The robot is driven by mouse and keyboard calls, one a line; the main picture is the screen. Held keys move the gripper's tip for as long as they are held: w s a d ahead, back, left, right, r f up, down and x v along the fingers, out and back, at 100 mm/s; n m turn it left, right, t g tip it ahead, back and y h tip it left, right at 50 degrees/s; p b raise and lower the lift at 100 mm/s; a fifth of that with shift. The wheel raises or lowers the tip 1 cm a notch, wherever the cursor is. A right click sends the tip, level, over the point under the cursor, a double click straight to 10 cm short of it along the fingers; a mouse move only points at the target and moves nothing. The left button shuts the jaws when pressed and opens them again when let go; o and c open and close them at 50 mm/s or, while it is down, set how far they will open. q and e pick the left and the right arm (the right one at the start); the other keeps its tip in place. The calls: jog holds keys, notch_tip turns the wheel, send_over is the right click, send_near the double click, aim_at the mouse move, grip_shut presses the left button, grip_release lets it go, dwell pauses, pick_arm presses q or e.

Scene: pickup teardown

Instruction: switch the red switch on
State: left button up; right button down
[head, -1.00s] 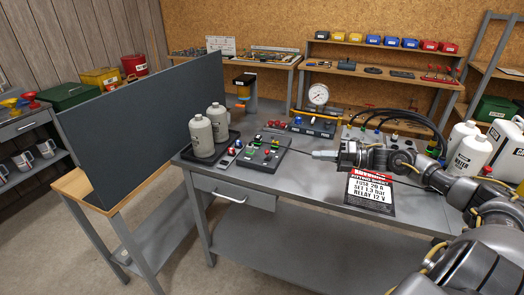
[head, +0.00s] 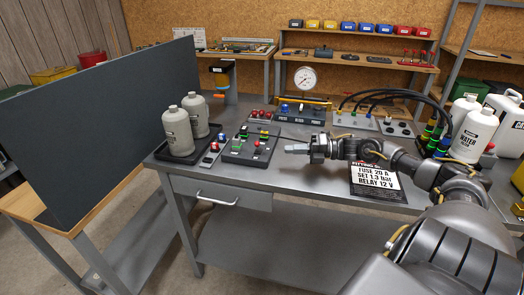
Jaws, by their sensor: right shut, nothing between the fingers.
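A dark control panel (head: 236,155) with several small coloured switches and knobs lies on the grey workbench, left of my right gripper. A narrow strip (head: 207,161) with small coloured controls, one of them red, lies along its left side. Red also shows near the panel's back edge. The parts are too small to tell which is the red switch or how its lever stands. My right gripper (head: 287,148) is shut and empty, pointing left, close to the panel's right edge and seemingly apart from it. My left gripper is out of view.
Two grey bottles (head: 178,131) stand on a tray left of the panel. White jugs (head: 472,133) are at right. A printed sign (head: 376,180) lies below my right arm. A dark screen (head: 100,120) stands left.

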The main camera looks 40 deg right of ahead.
aim_at(262, 158)
jog(key=p+x, duration=0.2)
jog(key=x, duration=0.7)
jog(key=shift+r, duration=0.1)
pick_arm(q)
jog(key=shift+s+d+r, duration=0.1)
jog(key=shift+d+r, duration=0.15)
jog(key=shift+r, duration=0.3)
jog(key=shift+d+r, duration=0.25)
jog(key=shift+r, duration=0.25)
pick_arm(e)
jog(key=shift+w+a, duration=0.45)
jog(key=shift+a, duration=0.05)
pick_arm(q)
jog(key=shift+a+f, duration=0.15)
